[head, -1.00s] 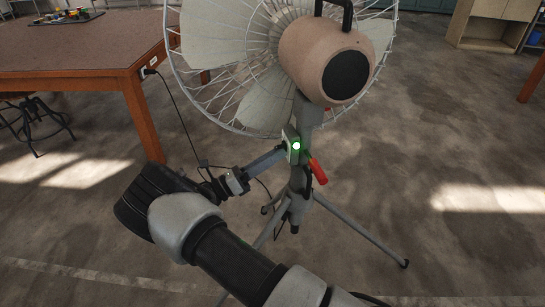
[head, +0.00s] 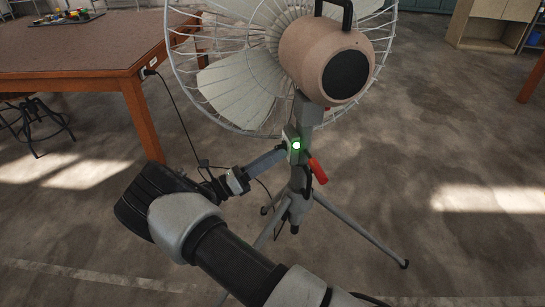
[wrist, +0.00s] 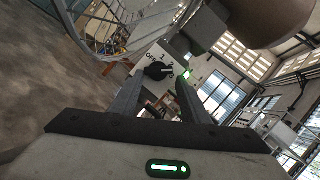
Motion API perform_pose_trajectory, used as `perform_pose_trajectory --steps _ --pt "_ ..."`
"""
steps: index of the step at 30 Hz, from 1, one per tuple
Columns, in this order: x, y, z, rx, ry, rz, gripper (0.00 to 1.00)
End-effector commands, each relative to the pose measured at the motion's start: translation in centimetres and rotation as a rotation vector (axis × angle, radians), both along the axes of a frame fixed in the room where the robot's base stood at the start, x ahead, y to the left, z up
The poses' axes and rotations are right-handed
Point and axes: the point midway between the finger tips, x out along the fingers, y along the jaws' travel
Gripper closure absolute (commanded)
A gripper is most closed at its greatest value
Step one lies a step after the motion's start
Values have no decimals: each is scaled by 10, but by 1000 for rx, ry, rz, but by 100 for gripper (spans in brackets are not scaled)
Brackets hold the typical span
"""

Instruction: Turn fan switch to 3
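The floor fan (head: 323,55) stands on a tripod, seen from behind, with a beige motor housing and wire cage. Its switch box (head: 290,143) on the pole carries a lit green light (head: 296,146). In the wrist view a black switch knob (wrist: 157,70) sits on a pale plate with "OFF" and a numeral visible. Exactly which mark the knob points to is too small to tell. My gripper (wrist: 160,82) has its fingers apart, with the knob showing between their tips. In the head view my gripper (head: 281,150) reaches the box from the left; contact is unclear.
A red handle (head: 317,170) sticks out right of the pole, below the box. Tripod legs (head: 360,236) spread over the floor. A brown table (head: 90,55) stands at left, with a dark cable hanging from its corner. Open floor lies at right.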

Motion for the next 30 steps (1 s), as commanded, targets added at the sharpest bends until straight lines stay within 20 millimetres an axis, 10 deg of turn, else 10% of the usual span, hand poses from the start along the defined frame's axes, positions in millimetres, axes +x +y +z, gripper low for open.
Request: perform_pose_trajectory --steps 30 --pt "-24 51 -16 2 -1 5 47"
